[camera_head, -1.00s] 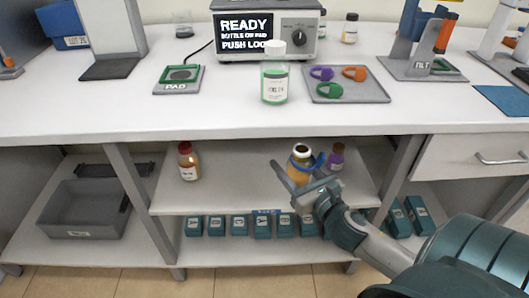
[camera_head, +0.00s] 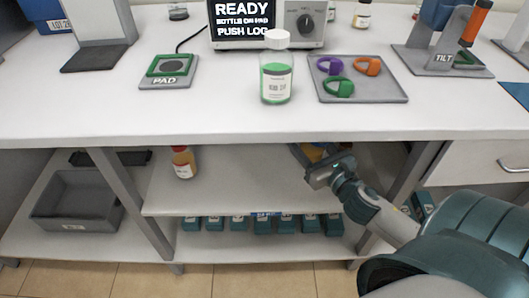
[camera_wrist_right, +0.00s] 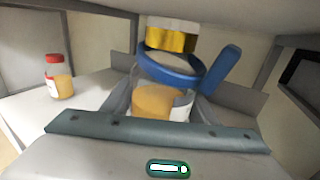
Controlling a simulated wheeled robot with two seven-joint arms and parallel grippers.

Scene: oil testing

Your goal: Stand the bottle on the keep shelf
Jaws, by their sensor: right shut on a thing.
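My right gripper (camera_head: 316,162) reaches under the bench top over the shelf (camera_head: 235,182). It is shut on a bottle of amber liquid (camera_wrist_right: 155,103). In the right wrist view the bottle stands between the fingers with a blue ring tag (camera_wrist_right: 170,72) around its neck and a gold-and-white cap (camera_wrist_right: 172,36). In the head view the bench edge and my gripper hide most of this bottle. I cannot tell whether its base touches the shelf. My left gripper is not in view.
A red-capped bottle (camera_head: 183,162) stands left on the same shelf, also in the right wrist view (camera_wrist_right: 58,78). Teal boxes (camera_head: 262,223) line the level below. A green-liquid bottle (camera_head: 276,80) and ring-tag tray (camera_head: 390,92) are on the bench. Shelf uprights flank the opening.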

